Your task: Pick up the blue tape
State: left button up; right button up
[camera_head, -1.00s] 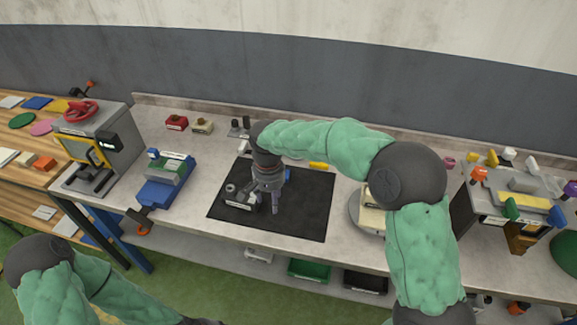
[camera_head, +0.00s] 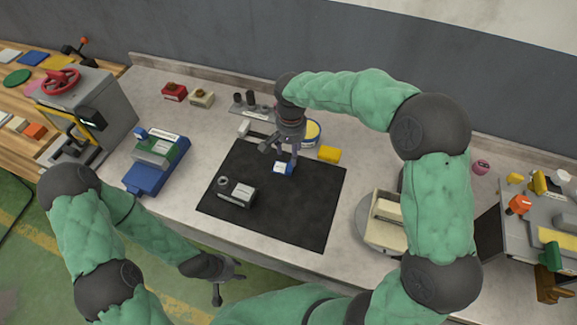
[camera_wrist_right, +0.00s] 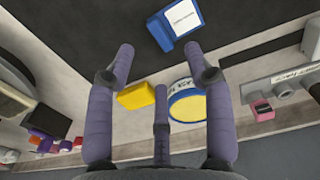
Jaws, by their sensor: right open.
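A small blue block with a white label (camera_head: 283,168) lies on the black mat near its back edge. It also shows at the top of the right wrist view (camera_wrist_right: 175,25), beyond my fingertips. A round roll with a blue rim and a yellow face (camera_head: 312,131) stands just behind the mat; it also shows in the right wrist view (camera_wrist_right: 187,104). I cannot tell which of the two is the tape. My right gripper (camera_head: 284,157) is open and empty above the blue block. My left gripper (camera_head: 217,284) hangs low at the table's front; its fingers are unclear.
A yellow block (camera_head: 329,155) lies right of the roll. A blue fixture (camera_head: 157,165) stands left and a round cream-topped machine (camera_head: 385,222) right. Most of the mat is clear.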

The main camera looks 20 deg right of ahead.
aim_at(283, 166)
notch_tip(283, 166, down, 3)
jog(key=shift+r, duration=0.1)
jog(key=f, duration=0.1)
jog(key=f+b, duration=0.1)
jog(key=f, duration=0.1)
jog(key=f+b, duration=0.1)
jog(key=f, duration=0.1)
jog(key=shift+d, duration=0.25)
jog(key=c, duration=0.9)
